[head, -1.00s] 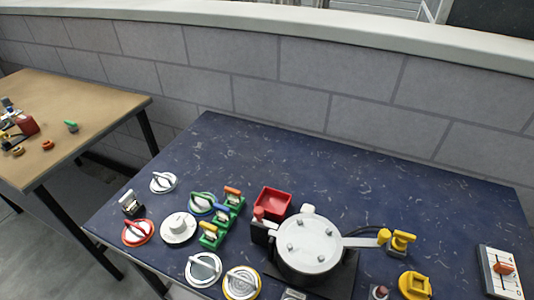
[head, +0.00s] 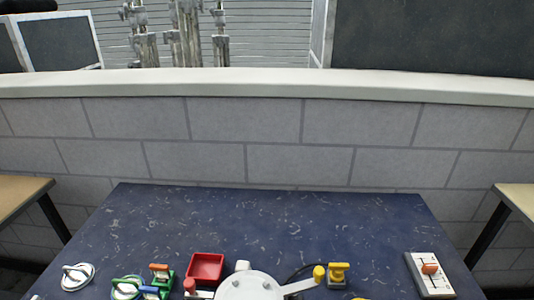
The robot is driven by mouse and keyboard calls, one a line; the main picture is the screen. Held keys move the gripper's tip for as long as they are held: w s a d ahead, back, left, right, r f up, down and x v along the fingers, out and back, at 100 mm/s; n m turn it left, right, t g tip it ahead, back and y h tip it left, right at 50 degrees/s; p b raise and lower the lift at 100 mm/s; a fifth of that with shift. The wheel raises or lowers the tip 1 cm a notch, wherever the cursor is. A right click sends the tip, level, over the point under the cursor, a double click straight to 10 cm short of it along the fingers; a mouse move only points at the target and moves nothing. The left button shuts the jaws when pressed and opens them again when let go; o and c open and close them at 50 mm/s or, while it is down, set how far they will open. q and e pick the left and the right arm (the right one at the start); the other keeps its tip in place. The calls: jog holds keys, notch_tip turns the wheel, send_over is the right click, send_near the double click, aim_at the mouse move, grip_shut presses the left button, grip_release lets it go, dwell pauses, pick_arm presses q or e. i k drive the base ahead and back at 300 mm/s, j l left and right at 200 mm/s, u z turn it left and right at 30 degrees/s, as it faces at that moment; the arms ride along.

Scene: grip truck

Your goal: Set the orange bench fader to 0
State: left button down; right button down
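The orange bench fader (head: 430,268) is an orange knob on a white panel (head: 437,284) with dark slots and marks. The panel lies near the right end of the blue bench top (head: 330,222) in the head view. The knob sits toward the upper part of the panel; the scale marks are too small to read. Neither of my grippers shows in the head view.
A round white device (head: 250,288) with a lever ending in a yellow knob (head: 319,273) is at the bottom centre. A red tray (head: 206,268), a yellow fixture (head: 338,274) and several knobs stand nearby. The bench's back half is clear, before a grey block wall (head: 250,150).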

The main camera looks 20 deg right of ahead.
aim_at(428, 269)
jog(key=z, duration=1.8)
